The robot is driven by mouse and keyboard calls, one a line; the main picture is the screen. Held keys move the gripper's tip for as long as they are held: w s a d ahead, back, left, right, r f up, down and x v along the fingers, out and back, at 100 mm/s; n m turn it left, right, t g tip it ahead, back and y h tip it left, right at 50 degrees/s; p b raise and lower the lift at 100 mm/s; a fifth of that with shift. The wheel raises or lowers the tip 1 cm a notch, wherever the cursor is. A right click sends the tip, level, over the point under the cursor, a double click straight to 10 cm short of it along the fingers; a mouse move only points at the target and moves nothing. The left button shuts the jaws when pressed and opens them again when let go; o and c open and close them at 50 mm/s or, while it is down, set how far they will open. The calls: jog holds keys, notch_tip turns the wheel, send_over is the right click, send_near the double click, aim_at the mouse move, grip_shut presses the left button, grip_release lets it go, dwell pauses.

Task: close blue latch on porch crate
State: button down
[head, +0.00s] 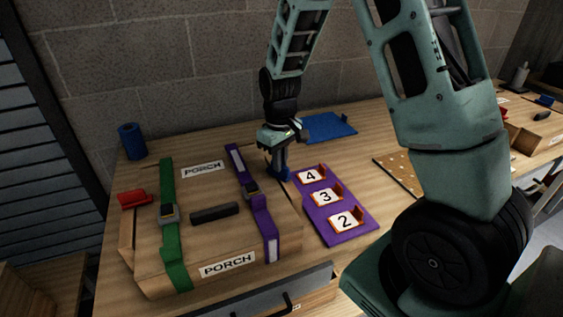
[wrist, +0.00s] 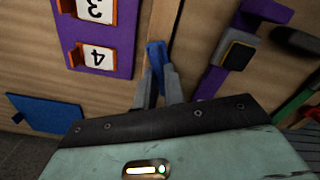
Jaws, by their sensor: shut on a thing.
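The porch crate (head: 217,236) is a wooden box with white PORCH labels and a dark handle on its lid, standing on the left part of the bench. My gripper (head: 280,163) points down at the crate's right side. It is shut on the blue latch (head: 284,175), a small blue piece low beside the crate. In the wrist view the blue latch (wrist: 155,53) shows between the fingers of my gripper (wrist: 158,78), close along the crate's edge (wrist: 185,50). The fingers hide part of the latch, so its exact angle is unclear.
A purple board (head: 334,208) with number cards lies just right of my gripper. A green strap (head: 167,190) and a purple strap (head: 264,222) cross the crate. A red latch (head: 134,198) is at its left. A blue tray (head: 328,127) lies behind; a blue cylinder (head: 131,141) stands back left.

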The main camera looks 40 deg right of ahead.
jog(key=n, duration=0.4)
jog(key=a+n, duration=0.1)
jog(key=n, duration=0.1)
jog(key=shift+s+r+n, duration=0.15)
jog(key=shift+n, duration=0.15)
jog(key=shift+s+a+n+p, duration=0.15)
jog(key=shift+n+p, duration=0.4)
jog(key=shift+n, duration=0.5)
jog(key=shift+s+n+p, duration=0.1)
jog(key=shift+n+p, duration=0.45)
jog(key=shift+n, duration=0.45)
jog(key=shift+s+a+n+p, duration=0.15)
jog(key=shift+n+p, duration=0.4)
jog(key=shift+n, duration=0.5)
jog(key=c, duration=1.5)
grip_release()
jog(key=shift+s, duration=0.1)
notch_tip(320, 180, up, 17)
jog(key=shift+r+b, duration=0.15)
jog(key=shift+b, duration=0.6)
